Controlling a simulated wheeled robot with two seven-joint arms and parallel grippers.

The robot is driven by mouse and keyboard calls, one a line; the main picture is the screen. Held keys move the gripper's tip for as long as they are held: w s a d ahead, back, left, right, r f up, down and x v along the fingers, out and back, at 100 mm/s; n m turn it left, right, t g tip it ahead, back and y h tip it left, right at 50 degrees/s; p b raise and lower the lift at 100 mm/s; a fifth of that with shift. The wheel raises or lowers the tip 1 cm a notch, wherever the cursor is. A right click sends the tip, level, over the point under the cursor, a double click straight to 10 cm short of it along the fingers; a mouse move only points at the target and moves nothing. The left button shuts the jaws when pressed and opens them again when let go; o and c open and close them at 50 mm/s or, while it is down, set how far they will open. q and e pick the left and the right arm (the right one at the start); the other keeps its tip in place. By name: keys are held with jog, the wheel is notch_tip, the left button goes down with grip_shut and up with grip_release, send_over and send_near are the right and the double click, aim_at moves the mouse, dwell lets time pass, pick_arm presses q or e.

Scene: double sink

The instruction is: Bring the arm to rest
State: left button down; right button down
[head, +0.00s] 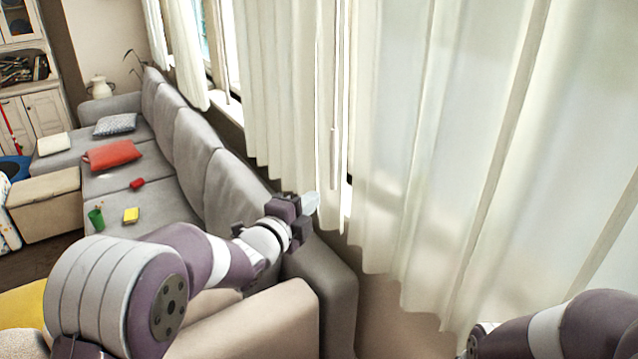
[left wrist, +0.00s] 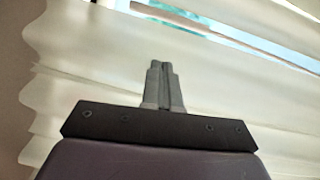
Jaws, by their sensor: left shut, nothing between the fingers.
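My left arm reaches in from the left in the head view, over the end of the grey sofa (head: 185,160). My left gripper (head: 311,202) is near the hem of the white curtain (head: 285,90). In the left wrist view my left gripper (left wrist: 164,66) has its two fingers together with nothing between them, in front of the curtain (left wrist: 90,50). I cannot tell whether it touches the cloth. Part of my right arm shows at the lower right of the head view; its gripper does not show.
Curtains fill the right side, close to both arms. A beige ottoman (head: 45,205) stands at left.

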pick_arm(q)
jog(key=s+a+f+n+g+y, duration=0.3)
jog(key=s+a+f+n+g, duration=0.1)
jog(key=s+f+n, duration=0.3)
jog(key=s+a+f+n+g+y, duration=0.45)
jog(key=f+n, duration=0.25)
jog(key=f, duration=0.2)
jog(key=s+a+f+n+g, duration=0.1)
jog(key=s+n+g, duration=0.2)
jog(key=s, duration=0.5)
jog(key=s+f+n+g, duration=0.1)
jog(key=s+n+g, duration=0.2)
jog(key=s, duration=0.6)
jog(key=shift+a+f+n, duration=0.3)
jog(key=shift+a+n, duration=0.05)
jog(key=shift+n, duration=0.35)
jog(key=shift+s, duration=0.2)
